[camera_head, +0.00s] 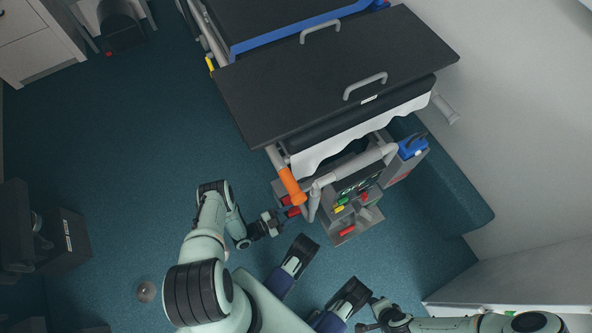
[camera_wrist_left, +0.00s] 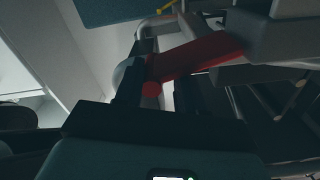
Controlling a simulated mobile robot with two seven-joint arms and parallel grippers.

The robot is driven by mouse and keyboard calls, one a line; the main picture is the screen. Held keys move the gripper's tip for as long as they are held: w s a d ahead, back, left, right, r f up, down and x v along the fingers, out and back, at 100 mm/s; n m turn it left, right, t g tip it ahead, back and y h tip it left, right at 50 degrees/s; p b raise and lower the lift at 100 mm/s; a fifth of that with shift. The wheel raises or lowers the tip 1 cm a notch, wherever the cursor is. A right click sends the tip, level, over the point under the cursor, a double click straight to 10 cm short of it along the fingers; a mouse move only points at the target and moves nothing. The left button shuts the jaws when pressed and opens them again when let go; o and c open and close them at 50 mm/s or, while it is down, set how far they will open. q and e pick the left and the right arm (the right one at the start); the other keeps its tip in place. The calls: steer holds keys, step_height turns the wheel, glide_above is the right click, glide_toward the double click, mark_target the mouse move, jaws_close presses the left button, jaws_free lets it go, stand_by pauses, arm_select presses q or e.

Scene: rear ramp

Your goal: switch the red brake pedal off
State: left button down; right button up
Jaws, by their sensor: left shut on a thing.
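The red brake pedal (camera_head: 293,211) sticks out low at the near left end of the wheeled bed, beside the grey frame tube. In the left wrist view the pedal (camera_wrist_left: 200,58) is a red bar running down to a round end between my fingers. My left gripper (camera_head: 278,219) is at the pedal's outer end and shut on it; in the wrist view its dark fingers (camera_wrist_left: 157,92) lie on either side of the bar. My right gripper (camera_head: 366,318) is low in the head view, away from the bed; its jaw opening is not clear.
The bed's dark top (camera_head: 330,80) has grey handles, and an orange grip (camera_head: 292,186) stands above the pedal. A grey caddy (camera_head: 372,225) with red, green and yellow items is to the right. A teal bench (camera_head: 460,190) lines the wall.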

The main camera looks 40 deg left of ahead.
arm_select(q)
steer(key=shift+a+r+n, duration=0.15)
steer(key=shift+r+n, duration=0.15)
steer(key=shift+n, duration=0.6)
steer(key=c, duration=0.7)
jaws_free()
steer(key=shift+r, duration=0.1)
steer(key=p+v, duration=0.1)
steer(key=v, duration=1.2)
steer(key=shift+s+a, duration=0.2)
arm_select(e)
steer(key=shift+w+a+r+t, duration=0.2)
steer(key=shift+w+r+t, duration=0.3)
steer(key=shift+w+r, duration=0.7)
steer(key=shift+f, duration=0.1)
